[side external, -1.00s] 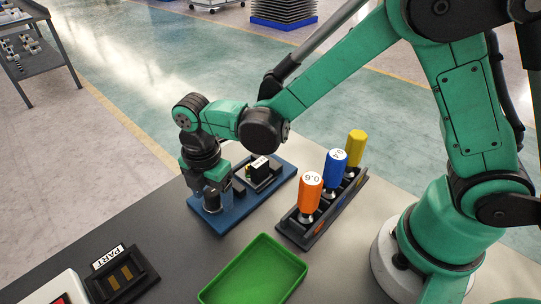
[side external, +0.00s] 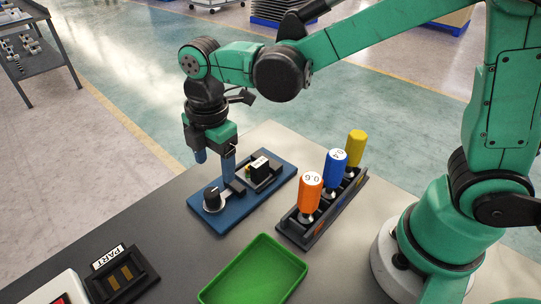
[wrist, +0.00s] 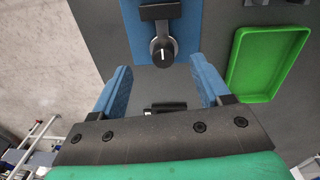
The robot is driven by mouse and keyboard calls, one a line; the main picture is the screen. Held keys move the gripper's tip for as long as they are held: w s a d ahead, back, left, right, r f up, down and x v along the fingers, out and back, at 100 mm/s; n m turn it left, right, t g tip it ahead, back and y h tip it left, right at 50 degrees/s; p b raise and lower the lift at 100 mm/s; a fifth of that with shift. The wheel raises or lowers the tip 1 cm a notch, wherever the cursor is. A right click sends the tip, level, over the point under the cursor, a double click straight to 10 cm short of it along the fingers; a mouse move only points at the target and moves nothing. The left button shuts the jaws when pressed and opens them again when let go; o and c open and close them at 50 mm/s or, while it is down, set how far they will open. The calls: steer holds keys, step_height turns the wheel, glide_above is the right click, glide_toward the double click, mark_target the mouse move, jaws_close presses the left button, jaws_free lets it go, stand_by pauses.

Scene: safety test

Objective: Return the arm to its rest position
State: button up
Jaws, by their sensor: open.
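My gripper (side external: 214,160) is open and empty, with its blue fingers pointing down. In the side external view it is above the left end of a blue fixture plate (side external: 240,203). The plate carries a black knob (side external: 212,197) with a white mark and a black block (side external: 262,170). In the wrist view the two blue fingers (wrist: 163,95) are spread wide apart. The knob (wrist: 162,52) shows beyond them and stands clear of both.
A rack (side external: 322,222) holds orange (side external: 310,192), blue (side external: 335,172) and yellow (side external: 356,146) handled tools. A green tray (side external: 255,272) lies at the front. A black holder labelled PART (side external: 124,279) is at front left.

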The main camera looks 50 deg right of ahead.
steer(key=s+d+r+m+t, duration=0.2)
steer(key=d+m, duration=0.4)
steer(key=m, duration=0.3)
steer(key=s+d+r+m+t, duration=0.2)
steer(key=s+d+m+t, duration=0.2)
steer(key=m, duration=0.6)
steer(key=shift+d+r, duration=0.4)
steer(key=shift+d, duration=0.8)
